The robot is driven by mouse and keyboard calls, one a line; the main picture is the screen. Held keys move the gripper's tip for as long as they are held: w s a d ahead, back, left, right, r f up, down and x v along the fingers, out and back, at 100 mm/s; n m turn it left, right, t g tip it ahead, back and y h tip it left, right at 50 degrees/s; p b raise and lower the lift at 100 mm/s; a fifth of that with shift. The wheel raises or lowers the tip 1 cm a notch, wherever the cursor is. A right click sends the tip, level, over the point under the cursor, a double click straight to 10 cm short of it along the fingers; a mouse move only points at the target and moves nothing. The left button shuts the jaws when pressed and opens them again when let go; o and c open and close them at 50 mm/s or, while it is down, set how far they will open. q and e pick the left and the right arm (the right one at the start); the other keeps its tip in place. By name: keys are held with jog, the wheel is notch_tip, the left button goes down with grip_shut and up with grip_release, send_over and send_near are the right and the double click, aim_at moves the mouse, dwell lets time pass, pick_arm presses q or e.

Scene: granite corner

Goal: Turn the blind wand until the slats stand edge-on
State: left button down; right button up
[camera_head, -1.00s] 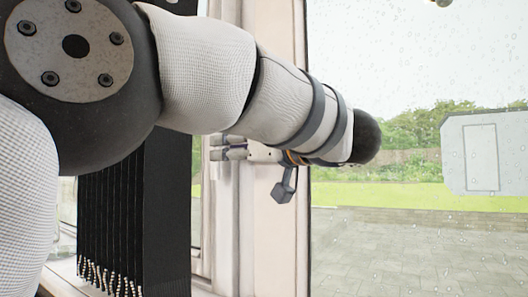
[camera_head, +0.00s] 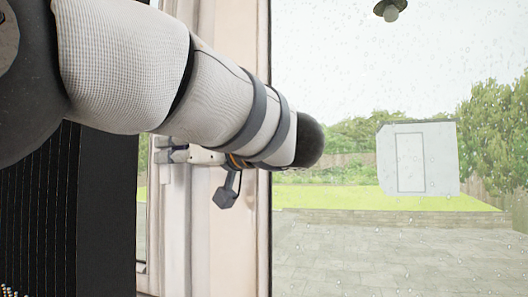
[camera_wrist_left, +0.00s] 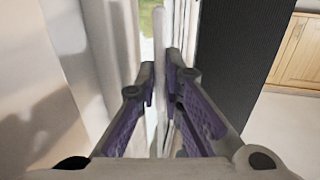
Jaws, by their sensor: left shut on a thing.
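The blind wand (camera_wrist_left: 160,42) is a thin pale rod standing upright in the left wrist view. My left gripper (camera_wrist_left: 160,76) has its purple-padded fingers on either side of the wand, shut on it. In the head view my left forearm crosses from the upper left and hides the wand and most of the gripper. The black vertical slats (camera_head: 30,215) hang at the left, lined up closely beside a broader dark face (camera_head: 106,215). A dark slat face (camera_wrist_left: 235,50) also stands right of the gripper in the left wrist view. My right gripper is not in view.
A pale window frame (camera_head: 232,235) stands beside the blind. Right of it is rain-spotted glass (camera_head: 350,60), with a garden and a white shed (camera_head: 440,160) outside. A wooden cabinet (camera_wrist_left: 300,55) shows at right in the left wrist view, above pale floor.

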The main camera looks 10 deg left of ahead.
pick_arm(q)
jog(key=shift+w+n+g+y, duration=0.1)
jog(key=shift+n+g+y, duration=0.2)
jog(key=shift+n+g, duration=0.55)
jog(key=c, duration=1.7)
grip_release()
jog(key=d, duration=0.3)
jog(key=s+d, duration=0.1)
jog(key=d, duration=0.3)
jog(key=shift+s+d, duration=0.15)
jog(key=shift+s, duration=0.05)
jog(key=shift+c, duration=0.4)
